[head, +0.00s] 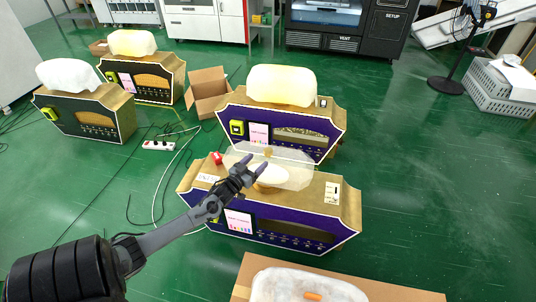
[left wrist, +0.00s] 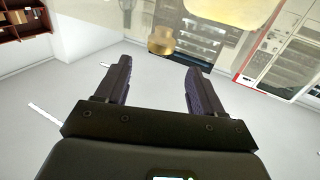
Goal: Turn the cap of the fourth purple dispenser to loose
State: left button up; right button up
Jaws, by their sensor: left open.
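The nearest purple dispenser (head: 285,228) stands at the centre of the head view, with gold top and sides. A clear container (head: 292,160) is above its top, with a small gold cap-like piece (head: 268,152) at its far side. My left gripper (head: 254,164) is open in front of the container, fingers pointing up and right. In the left wrist view the open fingers (left wrist: 158,68) have nothing between them. A gold cap (left wrist: 162,40) shows beyond the fingertips, beside a pale yellow container (left wrist: 225,8). Contact cannot be told. My right gripper is not in view.
Another purple dispenser (head: 300,130) with a yellow container (head: 282,86) stands behind. Two dark dispensers are at the far left. A red piece (head: 216,158) sits on the near dispenser. A cardboard box (head: 386,290) with a white container is in front.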

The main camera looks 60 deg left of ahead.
aim_at(265, 153)
pick_arm(q)
jog(key=b+x, duration=0.3)
jog(key=x, duration=0.5)
jog(key=shift+w+a, duration=0.2)
jog(key=shift+w, duration=0.1)
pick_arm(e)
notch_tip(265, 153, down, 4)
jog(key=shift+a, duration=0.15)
